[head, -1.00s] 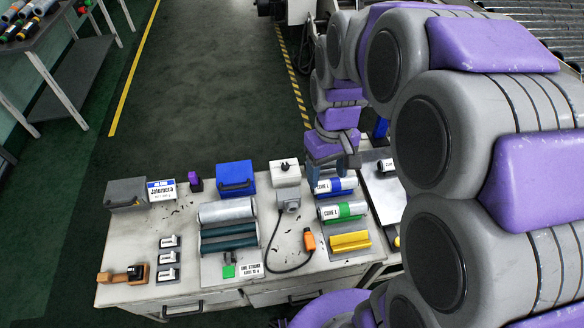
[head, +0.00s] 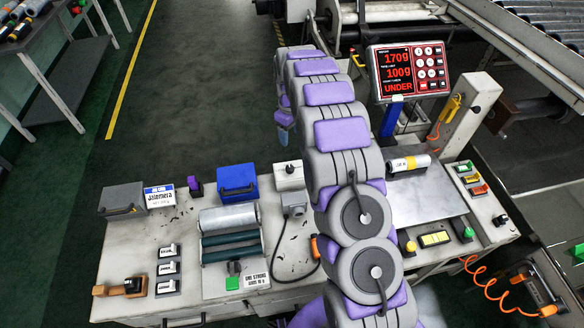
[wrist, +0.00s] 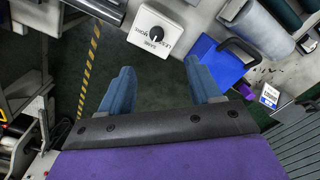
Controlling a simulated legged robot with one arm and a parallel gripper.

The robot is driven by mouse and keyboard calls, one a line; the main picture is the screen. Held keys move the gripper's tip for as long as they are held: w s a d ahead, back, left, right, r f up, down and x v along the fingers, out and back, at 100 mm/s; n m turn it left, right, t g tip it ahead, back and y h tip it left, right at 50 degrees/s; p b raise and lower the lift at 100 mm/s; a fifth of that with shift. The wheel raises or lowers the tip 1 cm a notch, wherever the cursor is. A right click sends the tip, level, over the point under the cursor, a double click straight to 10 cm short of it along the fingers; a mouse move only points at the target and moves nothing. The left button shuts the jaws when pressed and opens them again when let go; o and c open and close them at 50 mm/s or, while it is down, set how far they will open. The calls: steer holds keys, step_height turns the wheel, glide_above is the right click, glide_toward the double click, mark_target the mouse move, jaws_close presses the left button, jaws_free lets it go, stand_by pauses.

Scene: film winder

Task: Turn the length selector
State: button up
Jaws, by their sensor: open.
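The length selector, a white box (head: 289,176) with a black round knob on top, stands at the back edge of the table. In the wrist view the selector's white face (wrist: 152,38) shows its dark knob (wrist: 155,31) with a white pointer mark and printed words around it. My gripper (wrist: 161,82) is open and empty, its two blue fingers spread apart. The selector lies ahead of the fingertips, at the top of the wrist view, not touched. In the head view my gripper (head: 284,118) is beyond the table's back edge over the floor, partly hidden by my arm.
A blue box (head: 237,181) with a handle sits left of the selector, with rollers (head: 229,217) in front. A grey connector (head: 294,200) and cable lie near the selector. A red display (head: 408,71) reads UNDER at right. My arm hides the table's middle right.

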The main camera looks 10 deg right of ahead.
step_height(320, 180, down, 2)
steer(key=w+a, duration=0.2)
steer(key=b, duration=0.3)
glide_above(290, 168)
steer(key=f, duration=0.8)
steer(key=a+f, duration=0.1)
steer(key=f, duration=0.3)
steer(key=shift+f, duration=0.2)
steer(key=f, duration=0.2)
steer(key=d+f+b, duration=0.1)
steer(key=f, duration=0.2)
steer(key=shift+d+f, duration=0.3)
steer(key=shift+d, duration=0.1)
steer(key=shift+a, duration=0.65)
steer(key=shift+c, duration=0.6)
steer(key=shift+d, duration=0.45)
steer(key=c, duration=0.6)
steer(key=shift+a, duration=0.15)
steer(key=c, duration=0.3)
